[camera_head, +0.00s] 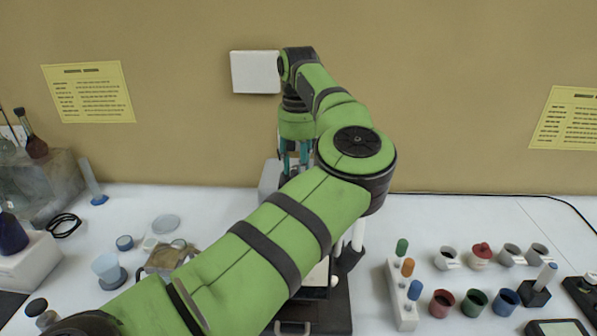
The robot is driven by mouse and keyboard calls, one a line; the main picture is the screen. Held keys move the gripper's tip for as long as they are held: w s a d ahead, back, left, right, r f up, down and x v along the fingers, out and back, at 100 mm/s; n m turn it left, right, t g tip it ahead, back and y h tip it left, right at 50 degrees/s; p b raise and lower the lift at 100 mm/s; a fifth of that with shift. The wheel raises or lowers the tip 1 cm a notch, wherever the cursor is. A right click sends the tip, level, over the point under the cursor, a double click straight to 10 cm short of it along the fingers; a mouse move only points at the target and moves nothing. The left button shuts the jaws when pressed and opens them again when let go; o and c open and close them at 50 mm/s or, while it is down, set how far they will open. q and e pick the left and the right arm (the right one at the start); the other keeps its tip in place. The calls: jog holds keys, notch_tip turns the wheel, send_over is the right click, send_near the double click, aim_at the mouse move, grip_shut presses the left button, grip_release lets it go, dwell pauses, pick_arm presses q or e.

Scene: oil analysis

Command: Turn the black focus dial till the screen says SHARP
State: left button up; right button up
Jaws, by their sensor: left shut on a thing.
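My left arm crosses the middle of the view from the lower left and hides much of the instrument behind it. My left gripper (294,163) points down at the upper part of this instrument (270,177), its fingers closed around a small dark part that looks like the black focus dial. The dial itself is mostly hidden by the fingers and arm. The instrument's dark base (325,318) shows below the arm. No readable SHARP text shows in this view. My right gripper is not in view.
On the right stand a white rack (402,318) with coloured-topped vials, several cups, and a red pot (442,303). On the left are a pale cup (107,267), a blue-based cylinder (92,182) and a black cable coil (63,224). A blank white panel (255,72) is on the wall.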

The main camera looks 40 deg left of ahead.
pick_arm(q)
jog(key=m+b, duration=0.1)
jog(key=m, duration=0.2)
jog(key=m+b, duration=0.2)
jog(key=m, duration=0.1)
jog(key=shift+f+m, duration=0.2)
jog(key=shift+m, duration=0.1)
jog(key=m+b, duration=0.2)
jog(key=m, duration=0.2)
jog(key=shift+m, duration=0.7)
jog(key=o, duration=1.1)
jog(key=shift+o, duration=0.2)
jog(key=shift+r, duration=0.1)
jog(key=shift+r, duration=0.15)
